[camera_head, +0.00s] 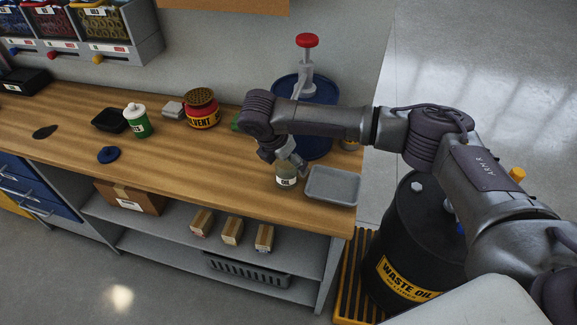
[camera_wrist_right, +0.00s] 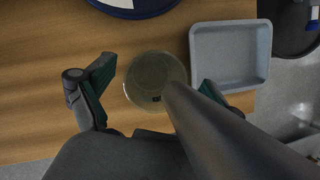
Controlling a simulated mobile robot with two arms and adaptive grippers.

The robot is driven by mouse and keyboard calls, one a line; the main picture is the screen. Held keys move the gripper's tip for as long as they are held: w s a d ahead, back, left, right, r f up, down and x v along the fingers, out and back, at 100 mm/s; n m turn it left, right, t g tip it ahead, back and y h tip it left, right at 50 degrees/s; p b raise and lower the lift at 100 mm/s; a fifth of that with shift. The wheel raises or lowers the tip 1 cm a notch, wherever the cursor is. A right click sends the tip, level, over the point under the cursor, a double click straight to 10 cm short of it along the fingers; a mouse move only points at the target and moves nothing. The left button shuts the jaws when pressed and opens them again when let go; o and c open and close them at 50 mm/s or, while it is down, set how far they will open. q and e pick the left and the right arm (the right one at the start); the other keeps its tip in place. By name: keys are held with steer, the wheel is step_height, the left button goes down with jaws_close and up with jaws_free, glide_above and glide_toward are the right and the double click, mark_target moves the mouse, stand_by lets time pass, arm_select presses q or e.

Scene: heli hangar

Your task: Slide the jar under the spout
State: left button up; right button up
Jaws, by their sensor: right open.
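The small glass jar (camera_head: 286,177) with a white label stands upright near the bench's front edge. In the right wrist view the jar's round top (camera_wrist_right: 150,72) lies between the two spread fingers, with gaps at both sides. A dark grey rounded shape covers part of it there. My right gripper (camera_head: 290,160) is open, low over the jar. A grey pump with a red knob (camera_head: 306,42) stands on the blue drum (camera_head: 322,147) behind my right arm. Its spout outlet is hidden or not distinguishable. My left gripper is not in view.
A grey tray (camera_head: 333,184) lies close to the right of the jar, also seen in the right wrist view (camera_wrist_right: 232,55). Bare wood (camera_head: 190,160) lies left of the jar.

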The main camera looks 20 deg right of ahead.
steer(key=s+a+f+v, duration=0.1)
steer(key=v, duration=0.8)
steer(key=s+a+f+m+y, duration=0.7)
steer(key=s+a+f, duration=0.5)
steer(key=s, duration=0.3)
steer(key=s+d+f+m+t+h, duration=0.2)
steer(key=s+d+f+m+h, duration=0.15)
steer(key=s+d+m, duration=1.3)
step_height(320, 180, down, 26)
steer(key=d+n+g, duration=0.1)
steer(key=n+g, duration=0.1)
steer(key=s+d+f+g, duration=0.1)
steer(key=s+d+f, duration=0.2)
steer(key=s+f, duration=1.4)
steer(key=shift+d, duration=0.2)
